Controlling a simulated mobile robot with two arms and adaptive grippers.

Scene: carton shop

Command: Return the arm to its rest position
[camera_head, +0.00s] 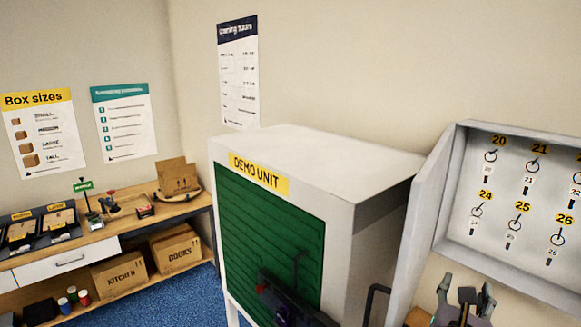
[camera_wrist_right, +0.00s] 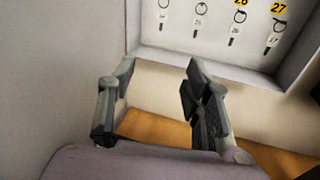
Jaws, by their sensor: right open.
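My right gripper (camera_head: 466,289) is at the lower right of the head view, in front of and below the open key cabinet (camera_head: 455,190). In the right wrist view the two fingers of this gripper (camera_wrist_right: 160,68) stand wide apart, with nothing between them. The cabinet also shows beyond the fingers in the wrist view (camera_wrist_right: 140,22). My left gripper is not recognisable in either view.
The white demo unit (camera_head: 385,165) with a green shutter (camera_head: 260,225) stands mid-view, a dark latch-like fitting (camera_head: 290,300) low on its front. A wooden surface (camera_wrist_right: 165,128) lies below the key cabinet. A workbench (camera_head: 190,208) with cartons stands at left; blue floor (camera_head: 190,290) is bare.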

